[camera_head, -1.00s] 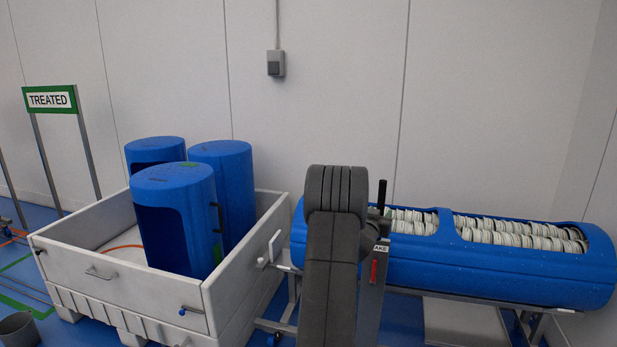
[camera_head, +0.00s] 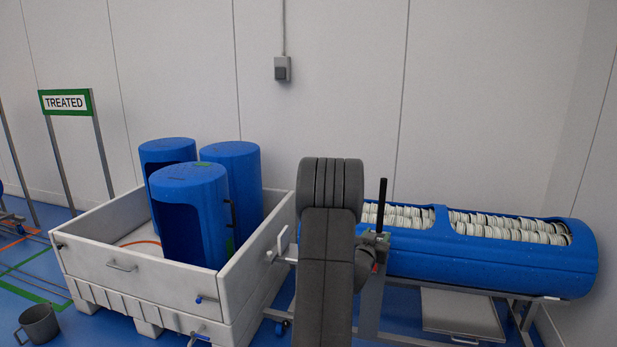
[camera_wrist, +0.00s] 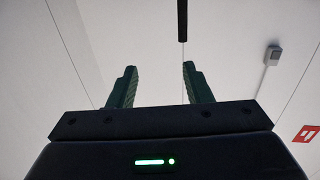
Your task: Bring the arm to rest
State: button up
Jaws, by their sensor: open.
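My gripper (camera_wrist: 156,86) shows in the wrist view with its two green fingers apart and nothing between them. It points up toward the pale wall, clear of any object. In the head view my dark grey arm stands folded in front of the stand's near end, and the gripper itself cannot be made out there.
A white crate (camera_head: 95,262) holding several upright blue tubs (camera_head: 190,215) stands left of my arm. A long blue tub (camera_head: 480,265) full of white discs lies on a stand at right. A TREATED sign (camera_head: 67,102) stands at left, above a grey bucket (camera_head: 38,325) on the floor.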

jog(key=s+d+p+v, duration=0.1)
jog(key=p+v, duration=0.3)
jog(key=v, duration=1)
jog(key=shift+s+d+p, duration=0.2)
jog(key=shift+d+p, duration=0.15)
jog(key=shift+d, duration=0.35)
